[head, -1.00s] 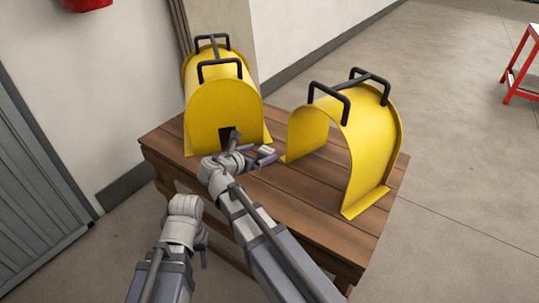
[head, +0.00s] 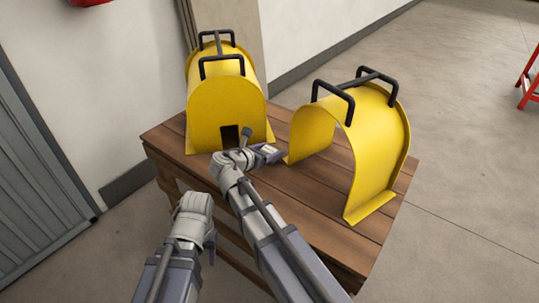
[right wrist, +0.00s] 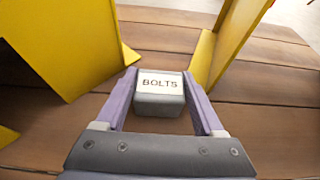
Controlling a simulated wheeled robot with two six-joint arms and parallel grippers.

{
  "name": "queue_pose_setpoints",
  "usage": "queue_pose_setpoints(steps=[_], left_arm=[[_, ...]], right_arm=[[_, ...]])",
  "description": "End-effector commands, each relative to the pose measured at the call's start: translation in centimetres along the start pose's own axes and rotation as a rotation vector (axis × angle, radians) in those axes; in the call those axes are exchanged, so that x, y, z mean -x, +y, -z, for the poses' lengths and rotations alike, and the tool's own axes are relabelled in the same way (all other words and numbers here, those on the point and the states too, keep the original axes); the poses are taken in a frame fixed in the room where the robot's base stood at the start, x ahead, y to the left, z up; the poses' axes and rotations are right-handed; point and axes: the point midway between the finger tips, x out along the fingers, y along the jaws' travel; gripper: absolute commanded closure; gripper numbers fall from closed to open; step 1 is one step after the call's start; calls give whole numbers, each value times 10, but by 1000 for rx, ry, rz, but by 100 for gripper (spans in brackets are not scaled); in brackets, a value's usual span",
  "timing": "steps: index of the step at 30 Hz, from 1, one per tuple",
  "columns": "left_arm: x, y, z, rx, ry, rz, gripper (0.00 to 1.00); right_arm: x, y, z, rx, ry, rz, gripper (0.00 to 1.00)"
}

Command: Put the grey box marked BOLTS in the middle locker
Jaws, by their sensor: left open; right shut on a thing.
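The grey box marked BOLTS (right wrist: 160,104) is between the two fingers of my right gripper (right wrist: 160,92), which is shut on it. Its white label faces the camera in the right wrist view. In the head view, my right gripper (head: 270,153) is over the bench between the two yellow guards, with the box's pale label (head: 268,149) just showing. I cannot tell whether the box touches the bench. My left gripper (head: 209,243) is open and empty, low in front of the bench, mostly hidden by its wrist. I cannot make out the middle locker.
A wooden bench (head: 300,202) carries a closed-fronted yellow guard (head: 207,112) on the left and an open yellow arch (head: 374,150) on the right, both with black handles. A grey ribbed door or panel (head: 32,170) is at left. Floor at right is clear before a red stand (head: 528,85).

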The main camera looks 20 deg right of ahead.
Motion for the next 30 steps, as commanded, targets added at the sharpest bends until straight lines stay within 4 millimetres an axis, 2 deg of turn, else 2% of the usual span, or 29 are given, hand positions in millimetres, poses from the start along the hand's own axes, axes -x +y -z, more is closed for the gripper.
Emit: queue_pose_setpoints(steps=[2, 12, 22, 30], left_arm=[[0, 0, 0, 0, 0, 0, 50], [0, 0, 0, 0, 0, 0, 50], [5, -1, 0, 1, 0, 0, 50], [32, -4, -2, 5, -2, 3, 50]], right_arm=[[0, 0, 0, 0, 0, 0, 61], [0, 0, 0, 0, 0, 0, 99], [2, 0, -5, 0, 0, 0, 100], [12, 0, -30, 0, -1, 0, 100]])
